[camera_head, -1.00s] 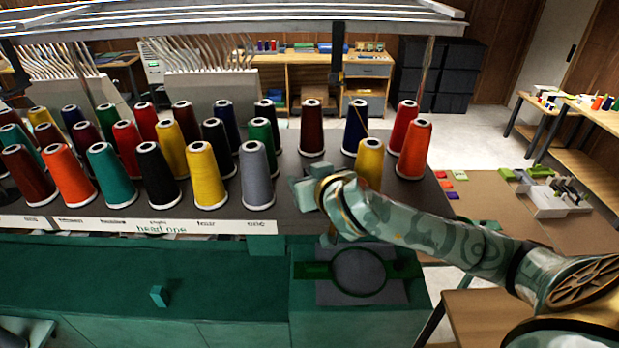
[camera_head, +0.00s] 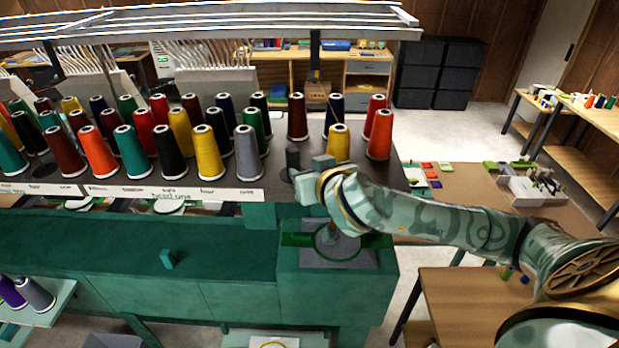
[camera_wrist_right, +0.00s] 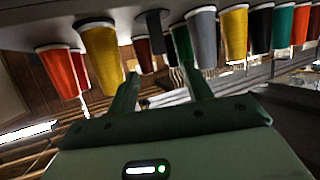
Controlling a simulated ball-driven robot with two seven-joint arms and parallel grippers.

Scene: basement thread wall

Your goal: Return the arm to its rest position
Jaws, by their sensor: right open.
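My right arm comes in from the right in the head view, with a pale green patterned forearm. Its gripper (camera_head: 306,182) is by the front right part of the thread rack (camera_head: 225,183), beside a short dark grey post (camera_head: 292,160). In the right wrist view the two green fingers (camera_wrist_right: 163,90) stand apart with nothing between them. Cones of thread hang upside down in that view, among them a yellow cone (camera_wrist_right: 102,52) and a red cone (camera_wrist_right: 58,70). My left gripper is not in view.
A green cabinet with a round hoop (camera_head: 338,240) stands just below the gripper. A wooden table (camera_head: 470,295) stands under my right arm. An overhead bar frame (camera_head: 210,22) spans above the cones.

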